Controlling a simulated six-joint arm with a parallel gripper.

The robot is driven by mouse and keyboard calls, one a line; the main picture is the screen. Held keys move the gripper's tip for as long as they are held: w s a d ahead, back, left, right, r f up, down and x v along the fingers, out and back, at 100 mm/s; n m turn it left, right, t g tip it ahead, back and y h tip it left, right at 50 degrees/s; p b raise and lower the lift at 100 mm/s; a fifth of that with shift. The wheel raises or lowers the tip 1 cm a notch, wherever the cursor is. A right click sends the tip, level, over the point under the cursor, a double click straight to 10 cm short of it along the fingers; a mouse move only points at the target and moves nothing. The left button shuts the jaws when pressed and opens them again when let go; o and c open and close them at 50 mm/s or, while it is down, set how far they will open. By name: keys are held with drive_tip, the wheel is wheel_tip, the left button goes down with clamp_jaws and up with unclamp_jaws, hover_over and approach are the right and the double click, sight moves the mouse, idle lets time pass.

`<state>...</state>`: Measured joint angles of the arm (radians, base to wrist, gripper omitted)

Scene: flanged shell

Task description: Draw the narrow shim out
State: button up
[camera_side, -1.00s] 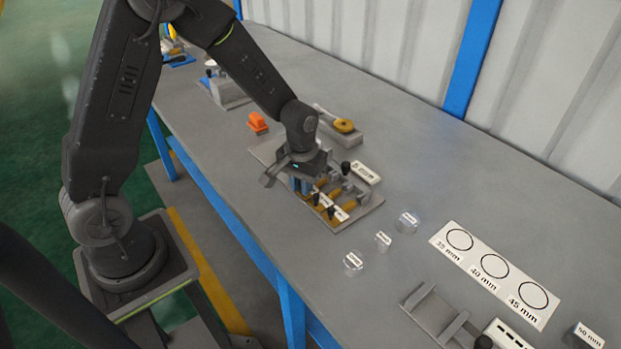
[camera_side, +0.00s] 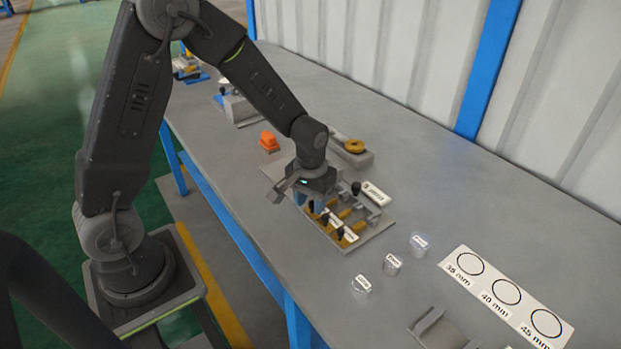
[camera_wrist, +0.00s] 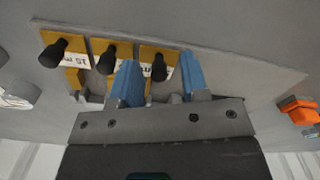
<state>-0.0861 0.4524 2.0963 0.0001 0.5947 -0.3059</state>
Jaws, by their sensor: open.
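My gripper (camera_side: 304,198) is over the near left part of a grey rack plate (camera_side: 374,240). In the wrist view its two blue fingers (camera_wrist: 159,64) are open, one on each side of a black knob (camera_wrist: 160,70) on the right-hand yellow shim (camera_wrist: 150,51). I cannot tell whether they touch it. A middle shim (camera_wrist: 110,48) and a left shim (camera_wrist: 53,38) have similar black knobs. The left label reads about "15 m"; the others are partly hidden. In the side view the gripper hides much of the shim row. I cannot tell which shim is narrow.
A white label block (camera_side: 375,194) with a dark knob beside it stands behind the rack. An orange block (camera_side: 269,141) is to the left; in the wrist view it is at right (camera_wrist: 299,110). Several small labelled cylinders (camera_side: 392,265) and a circle chart (camera_side: 506,292) are to the right.

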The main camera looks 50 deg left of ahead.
sight(310, 202)
wheel_tip(310, 202, up, 13)
drive_tip(key=shift+f, duration=0.15)
idle(0.4)
drive_tip(key=s+d+r+m+t, duration=0.1)
drive_tip(key=s+r, duration=0.3)
drive_tip(key=s, duration=0.4)
drive_tip(key=s+d+r+m+t, duration=0.2)
drive_tip(key=s+r+m+t, duration=0.1)
drive_tip(key=s, duration=0.5)
wheel_tip(310, 202, up, 2)
drive_tip(key=shift+s+r+m+t, duration=0.1)
drive_tip(key=shift+s+m+t, duration=0.25)
drive_tip(key=shift+t, duration=0.45)
